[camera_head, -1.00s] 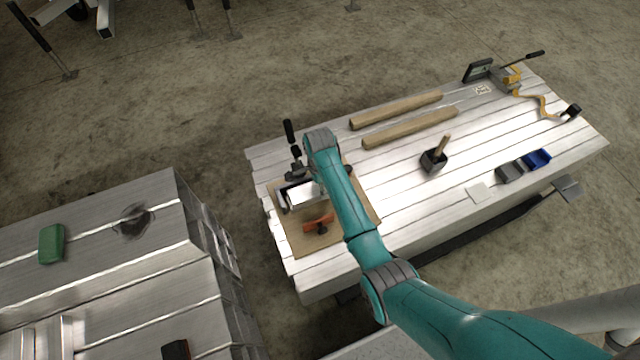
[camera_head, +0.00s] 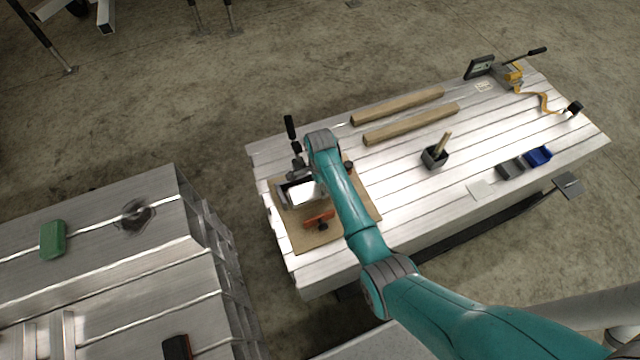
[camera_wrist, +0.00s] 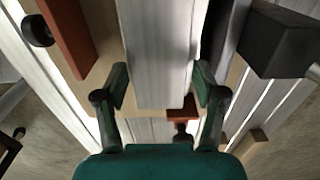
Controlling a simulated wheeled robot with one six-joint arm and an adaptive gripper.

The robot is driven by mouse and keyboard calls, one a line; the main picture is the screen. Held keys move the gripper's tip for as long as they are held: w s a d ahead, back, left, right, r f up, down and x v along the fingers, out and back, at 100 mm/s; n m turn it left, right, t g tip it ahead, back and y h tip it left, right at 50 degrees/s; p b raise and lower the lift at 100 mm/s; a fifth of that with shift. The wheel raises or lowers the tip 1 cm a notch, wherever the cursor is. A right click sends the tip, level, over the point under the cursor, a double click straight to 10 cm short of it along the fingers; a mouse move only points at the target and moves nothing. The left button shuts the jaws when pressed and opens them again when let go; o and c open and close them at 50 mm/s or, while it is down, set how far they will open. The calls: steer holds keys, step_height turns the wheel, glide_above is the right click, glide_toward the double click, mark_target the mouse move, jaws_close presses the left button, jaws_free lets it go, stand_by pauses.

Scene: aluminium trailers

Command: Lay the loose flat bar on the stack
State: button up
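My gripper (camera_wrist: 160,82) points down over the brown mat at the left end of the planked aluminium bed. In the wrist view its two fingers stand apart, one on each side of a wide silver bar-like piece (camera_wrist: 160,50). I see no clear grip on it; a narrow gap seems to show beside the fingertips. The same bright piece shows in the head view (camera_head: 301,193), partly behind my wrist. I cannot tell whether it is one bar or a stack. An orange clamp-like part (camera_head: 319,219) sits just in front of it.
A black-handled tool (camera_head: 291,128) rises behind the mat (camera_head: 312,241). Another metal bed at left carries a green block (camera_head: 53,239) and two pale strips (camera_head: 66,335).

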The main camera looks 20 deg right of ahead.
steer(key=shift+o, duration=0.8)
step_height(320, 180, up, 12)
stand_by(0.5)
